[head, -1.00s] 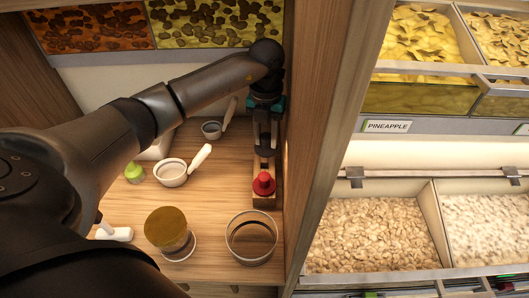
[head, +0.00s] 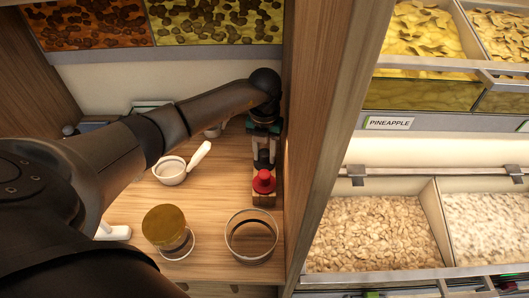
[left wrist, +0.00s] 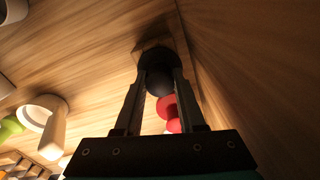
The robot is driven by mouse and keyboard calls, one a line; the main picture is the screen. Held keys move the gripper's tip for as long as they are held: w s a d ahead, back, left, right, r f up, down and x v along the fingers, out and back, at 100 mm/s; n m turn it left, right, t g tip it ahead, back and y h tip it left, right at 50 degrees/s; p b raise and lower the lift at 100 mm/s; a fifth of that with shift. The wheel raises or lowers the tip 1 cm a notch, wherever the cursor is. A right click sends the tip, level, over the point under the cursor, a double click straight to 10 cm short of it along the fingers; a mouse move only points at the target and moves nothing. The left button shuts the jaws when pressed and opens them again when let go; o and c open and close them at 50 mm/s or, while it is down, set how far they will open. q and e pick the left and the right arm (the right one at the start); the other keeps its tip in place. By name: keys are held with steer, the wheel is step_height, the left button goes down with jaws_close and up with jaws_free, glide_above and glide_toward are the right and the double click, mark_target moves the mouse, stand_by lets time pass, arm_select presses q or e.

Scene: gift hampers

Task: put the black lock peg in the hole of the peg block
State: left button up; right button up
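My left gripper (head: 264,160) points down just behind the red knob (head: 263,181) in the head view. In the left wrist view its two fingers (left wrist: 160,82) close on the round head of the black lock peg (left wrist: 159,84). The red knob also shows there (left wrist: 169,112), just beside the right finger. The wooden peg block (head: 263,200) stands against the right side wall, under the red knob. The gripper and peg head hide the hole and the peg's lower end, so I cannot tell how far in the peg is. My right gripper is not in view.
A cabinet side wall (head: 319,130) rises close to the right of the block.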

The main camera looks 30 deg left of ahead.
arm_select(q)
steer(key=o, duration=0.4)
steer(key=shift+c, duration=0.2)
steer(key=shift+r, duration=0.1)
steer(key=shift+r, duration=0.35)
step_height(320, 180, up, 12)
steer(key=p, duration=0.1)
steer(key=shift+f+p, duration=0.25)
steer(key=shift+p, duration=0.1)
